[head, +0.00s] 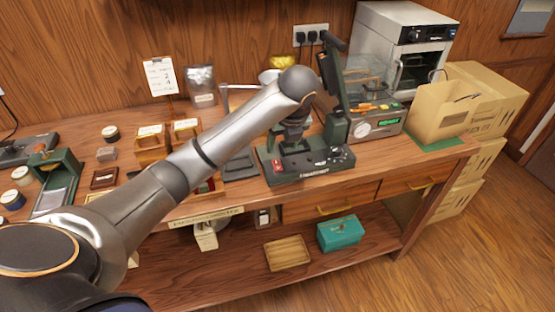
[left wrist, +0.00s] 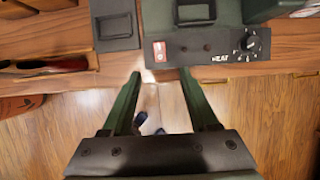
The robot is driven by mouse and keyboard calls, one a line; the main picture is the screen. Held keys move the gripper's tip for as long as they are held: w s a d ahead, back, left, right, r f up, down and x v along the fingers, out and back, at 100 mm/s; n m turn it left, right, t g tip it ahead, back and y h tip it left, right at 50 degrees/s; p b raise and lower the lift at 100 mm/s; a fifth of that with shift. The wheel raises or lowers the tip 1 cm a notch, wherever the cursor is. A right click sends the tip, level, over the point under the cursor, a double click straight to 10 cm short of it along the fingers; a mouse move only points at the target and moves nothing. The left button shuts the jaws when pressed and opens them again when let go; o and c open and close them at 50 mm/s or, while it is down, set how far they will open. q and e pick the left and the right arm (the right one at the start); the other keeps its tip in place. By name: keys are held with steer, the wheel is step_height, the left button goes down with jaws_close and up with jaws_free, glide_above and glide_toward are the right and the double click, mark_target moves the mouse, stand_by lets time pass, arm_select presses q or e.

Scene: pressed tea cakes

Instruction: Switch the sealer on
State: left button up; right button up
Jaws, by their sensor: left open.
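The sealer (head: 312,160) is a dark green machine on the bench with a raised upright arm. Its front panel has a red switch (head: 277,164) at the left and a black dial at the right. In the left wrist view the red switch (left wrist: 160,52), the panel (left wrist: 205,47) and the dial (left wrist: 250,43) show at the top. My left gripper (left wrist: 160,74) is open and empty, its green fingers apart, with the switch just beyond and between the tips in the picture. In the head view my left gripper (head: 294,132) is over the sealer, partly hidden by my arm. The switch's position cannot be told.
Cardboard boxes (head: 470,95) are at the far right. A dark pad (head: 240,166) lies left of the sealer. Wooden boxes (head: 152,143) stand further left.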

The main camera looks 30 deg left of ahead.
mark_target(277, 165)
arm_select(q)
steer(key=x, duration=1)
steer(key=shift+f, duration=0.25)
jaws_close()
